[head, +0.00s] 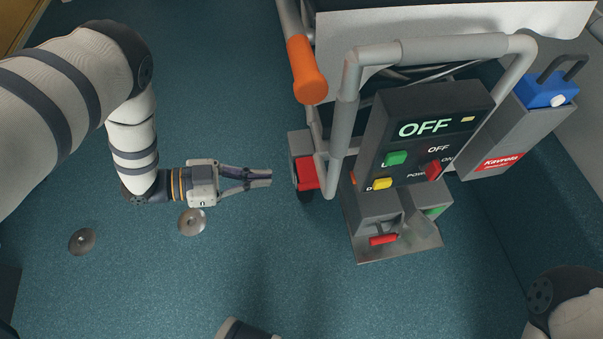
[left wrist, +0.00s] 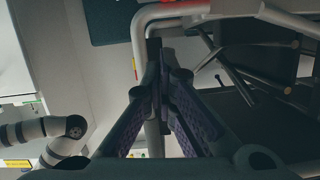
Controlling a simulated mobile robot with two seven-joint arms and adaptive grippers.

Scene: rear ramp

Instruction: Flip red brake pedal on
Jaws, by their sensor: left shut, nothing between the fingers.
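A red pedal (head: 306,172) sits low on the left side of the grey-framed cart, beside a dark wheel. I take it for the brake pedal; its exact tilt is hard to tell. My left gripper (head: 264,178) is shut and empty, pointing right at the pedal with a small gap between them in the head view. In the left wrist view the closed fingers (left wrist: 161,75) point towards the cart's grey tubing (left wrist: 152,88), and the pedal is not clearly visible. My right gripper is not in view.
The cart's control box (head: 425,128) reads OFF and has green, yellow and red buttons. Another red part (head: 383,239) lies at its foot. An orange handle grip (head: 306,70) is above the pedal. Open blue-green floor (head: 130,285) lies left and below.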

